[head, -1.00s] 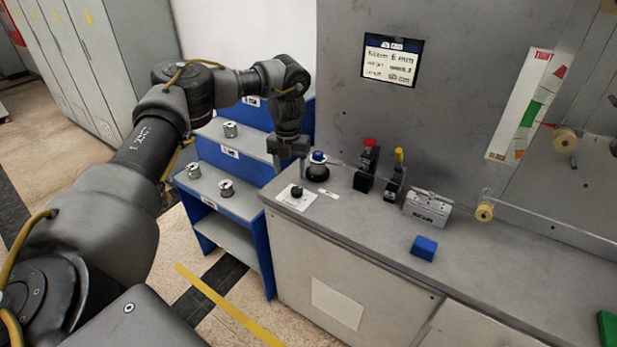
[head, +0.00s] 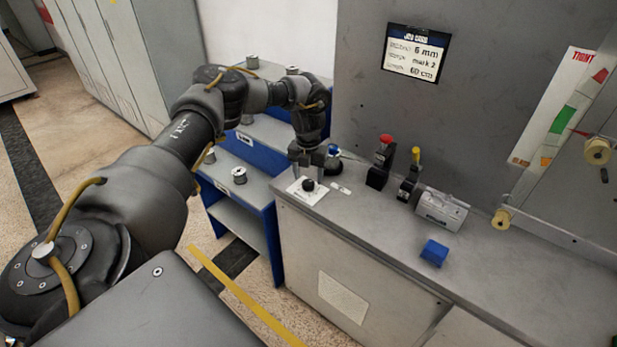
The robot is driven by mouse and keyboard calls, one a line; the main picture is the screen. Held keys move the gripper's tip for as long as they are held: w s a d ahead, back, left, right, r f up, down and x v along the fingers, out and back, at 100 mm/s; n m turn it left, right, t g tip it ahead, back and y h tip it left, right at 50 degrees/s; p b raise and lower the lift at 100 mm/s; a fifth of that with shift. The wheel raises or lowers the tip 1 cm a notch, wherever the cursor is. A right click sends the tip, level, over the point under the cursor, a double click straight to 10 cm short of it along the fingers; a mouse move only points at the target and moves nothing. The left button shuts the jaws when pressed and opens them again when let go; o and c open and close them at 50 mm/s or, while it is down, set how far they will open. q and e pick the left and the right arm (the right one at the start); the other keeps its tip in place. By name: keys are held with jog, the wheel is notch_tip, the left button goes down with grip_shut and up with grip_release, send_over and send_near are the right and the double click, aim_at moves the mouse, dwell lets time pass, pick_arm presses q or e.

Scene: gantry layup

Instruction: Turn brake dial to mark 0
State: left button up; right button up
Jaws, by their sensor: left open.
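The brake dial, a black knob (head: 309,185) on a white scale plate (head: 304,194), sits at the left front corner of the grey bench. Its marks are too small to read. My left gripper (head: 308,174) points down right at the knob, with its open fingers on either side of the knob's top. I cannot tell whether they touch it. A screen (head: 415,53) on the grey panel shows "6 mm", "mark 2" and "60 cm". My right gripper is not in view.
Behind the dial stands a blue-topped black knob (head: 333,155). Red-topped (head: 382,160) and yellow-topped (head: 410,174) levers, a grey box (head: 441,209) and a blue block (head: 434,253) are to the right. A blue shelf (head: 243,193) with spools is at left.

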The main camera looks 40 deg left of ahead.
pick_arm(q)
jog(key=shift+f, duration=1.1)
jog(key=c, duration=1)
jog(key=shift+r, duration=0.1)
